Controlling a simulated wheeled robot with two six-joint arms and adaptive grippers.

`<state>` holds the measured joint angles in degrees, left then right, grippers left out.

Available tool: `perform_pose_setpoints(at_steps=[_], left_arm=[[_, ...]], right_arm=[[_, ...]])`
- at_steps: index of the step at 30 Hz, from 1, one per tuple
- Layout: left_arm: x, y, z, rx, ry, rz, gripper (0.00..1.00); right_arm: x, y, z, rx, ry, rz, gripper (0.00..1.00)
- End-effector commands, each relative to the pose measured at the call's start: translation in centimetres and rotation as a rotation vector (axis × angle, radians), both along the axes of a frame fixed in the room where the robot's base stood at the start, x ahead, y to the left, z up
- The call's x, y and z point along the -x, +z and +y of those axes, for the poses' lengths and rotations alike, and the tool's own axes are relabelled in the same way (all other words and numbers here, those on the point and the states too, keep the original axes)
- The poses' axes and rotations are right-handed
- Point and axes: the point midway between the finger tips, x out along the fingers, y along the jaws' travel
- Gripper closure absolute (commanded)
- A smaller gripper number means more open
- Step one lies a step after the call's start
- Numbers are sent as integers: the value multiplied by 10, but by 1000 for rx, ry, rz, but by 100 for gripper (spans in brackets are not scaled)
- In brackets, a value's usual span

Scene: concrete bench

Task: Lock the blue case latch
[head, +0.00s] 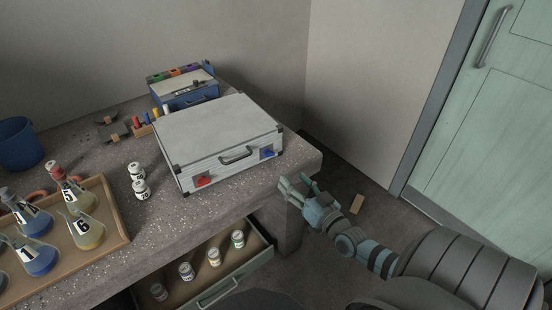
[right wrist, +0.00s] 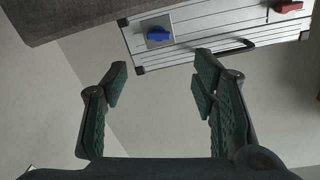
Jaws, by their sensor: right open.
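A closed silver-white case (head: 215,125) lies on the concrete bench, its front with the handle (head: 237,155) facing the bench's front edge. The blue latch (head: 267,153) is at the right end of that front, and the red latch (head: 203,181) is at the left end. My right gripper (head: 297,186) is open and empty, off the bench's right front corner, apart from the case. In the right wrist view, the blue latch (right wrist: 159,34) shows ahead of and between the open fingers (right wrist: 161,80). I cannot tell its lock state. My left gripper is not in view.
A wooden tray (head: 118,226) with flasks and two small jars (head: 140,188) stand left of the case. A blue box (head: 185,93) sits behind it. Below, an open drawer (head: 235,283) holds several jars. The floor right of the bench is mostly free.

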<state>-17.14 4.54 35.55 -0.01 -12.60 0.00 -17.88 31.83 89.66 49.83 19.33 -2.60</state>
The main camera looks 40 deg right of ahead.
Motion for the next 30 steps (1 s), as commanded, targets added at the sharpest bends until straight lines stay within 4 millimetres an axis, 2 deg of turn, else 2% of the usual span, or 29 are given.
perform_pose_setpoints(at_steps=[9,13,18,24,30], left_arm=[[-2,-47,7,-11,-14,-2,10],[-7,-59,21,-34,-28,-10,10],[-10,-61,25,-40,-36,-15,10],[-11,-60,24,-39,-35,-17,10],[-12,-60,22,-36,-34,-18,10]], right_arm=[[-89,-7,-10,0,-3,-2,47],[-112,-6,-13,1,-3,1,47],[-123,-3,-14,0,-1,4,47],[-123,-2,-14,1,-2,5,47],[-123,-2,-14,1,-2,5,79]])
